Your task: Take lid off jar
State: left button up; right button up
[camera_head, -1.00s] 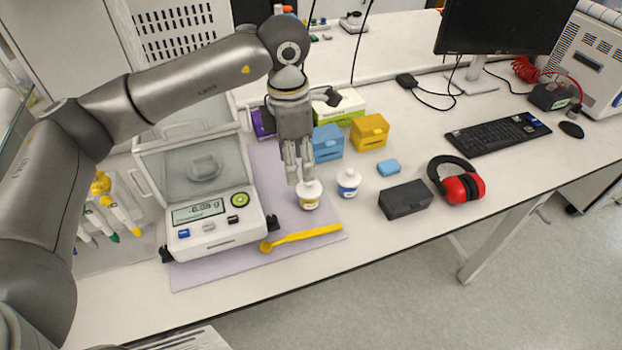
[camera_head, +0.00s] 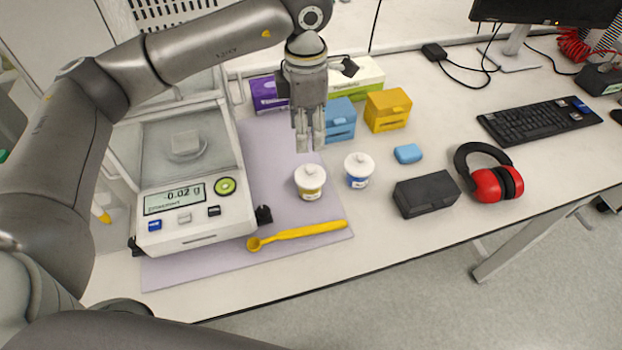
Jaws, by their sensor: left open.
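Two small white jars with white knobbed lids stand upright on the bench. The yellow-labelled jar (camera_head: 310,187) stands on the lilac mat (camera_head: 276,157), with its lid (camera_head: 310,173) on. The blue-labelled jar (camera_head: 358,180) stands just to its right, also with its lid (camera_head: 359,163) on. My left gripper (camera_head: 311,148) points down, open and empty, just behind and above the yellow-labelled jar's lid, apparently apart from it. My right gripper is not in view.
A balance (camera_head: 193,195) stands left of the jars. A yellow spoon (camera_head: 297,234) lies in front of them. Right are a blue block (camera_head: 408,153), a black box (camera_head: 427,194) and red earmuffs (camera_head: 491,183). Blue (camera_head: 340,122) and yellow (camera_head: 387,110) boxes stand behind.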

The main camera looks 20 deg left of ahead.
pick_arm(q)
jog(key=f, duration=0.1)
jog(key=p, duration=0.1)
send_over(310, 167)
jog(key=f, duration=0.5)
jog(key=shift+s+a+f, duration=0.15)
jog(key=shift+s, duration=0.15)
jog(key=f, duration=0.1)
jog(key=f+p, duration=0.1)
jog(key=f, duration=0.1)
jog(key=f+p, duration=0.1)
jog(key=shift+w+f, duration=0.35)
jog(key=shift+f, duration=0.5)
jog(key=c, duration=1)
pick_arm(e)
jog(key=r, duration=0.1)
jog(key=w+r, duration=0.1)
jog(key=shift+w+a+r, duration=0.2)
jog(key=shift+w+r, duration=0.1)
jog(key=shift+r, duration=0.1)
